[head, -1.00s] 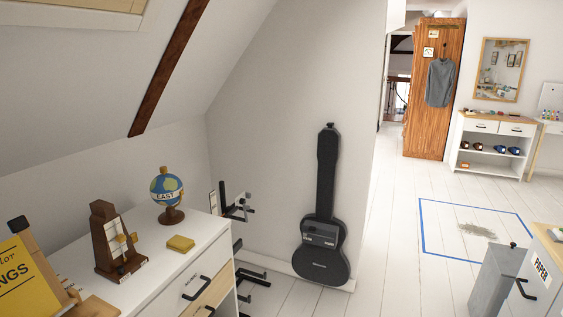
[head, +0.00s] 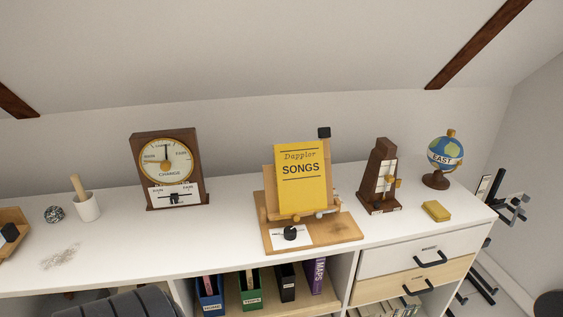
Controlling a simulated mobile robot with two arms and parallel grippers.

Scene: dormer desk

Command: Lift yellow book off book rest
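The yellow book (head: 302,183), titled "Dappler Songs", stands upright and leans slightly back on the wooden book rest (head: 271,186). The rest has a wooden base (head: 347,229) on the white desk, with small pegs along the book's lower edge. A black knob (head: 290,233) on a white label sits at the front of the base. A wooden post with a black top (head: 324,132) rises behind the book's right side. Neither of my grippers is in the head view.
A clock (head: 166,161) stands left of the rest. A metronome (head: 379,174), a yellow block (head: 436,211) and a globe (head: 444,153) stand right. A white cup (head: 87,206) is further left. The desk between clock and rest is clear. The sloped ceiling hangs over the back.

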